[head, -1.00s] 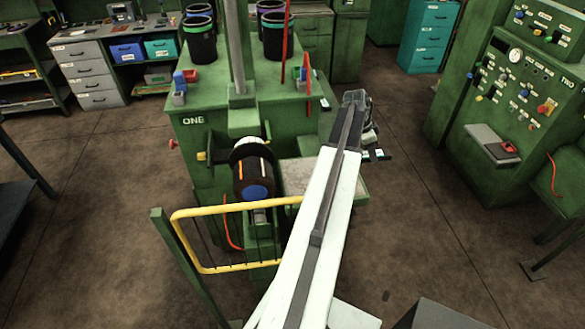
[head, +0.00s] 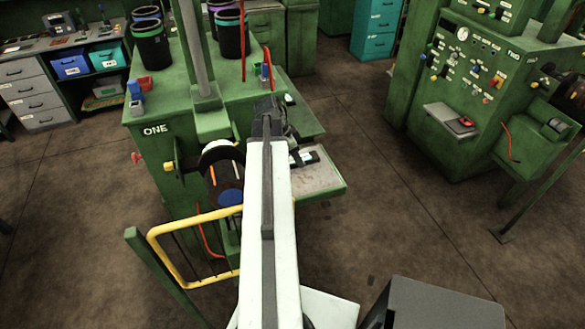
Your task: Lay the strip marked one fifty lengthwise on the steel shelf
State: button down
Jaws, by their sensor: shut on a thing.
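The steel shelf (head: 322,181) is a grey plate in a green frame, sticking out from the front right of the green machine marked ONE. My gripper (head: 295,149) points down over the shelf's back left part, partly hidden behind my white arm. It is shut on a dark strip (head: 309,158) with a pale patch. The strip shows over the shelf; I cannot tell whether it touches it. Its marking is too small to read, and its left end is hidden by my arm.
A roller (head: 225,185) with a blue end and a yellow guard rail (head: 180,265) stand left of my arm. Black bins (head: 150,42) stand on the machine top. A second green machine (head: 470,90) is at the right, with open floor between.

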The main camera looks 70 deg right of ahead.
aim_at(298, 172)
jog(key=shift+w+a+f, duration=0.1)
jog(key=shift+w+a, duration=0.25)
jog(key=shift+a, duration=0.35)
notch_tip(298, 172, down, 4)
jog(key=b, duration=0.4)
jog(key=shift+d, duration=0.15)
jog(key=shift+r, duration=0.3)
jog(key=shift+f, duration=0.1)
jog(key=c, duration=0.8)
grip_release()
jog(key=shift+c, duration=0.2)
jog(key=shift+r+p, duration=0.35)
jog(key=shift+p, duration=0.1)
jog(key=p+v, duration=0.6)
jog(key=v, duration=0.1)
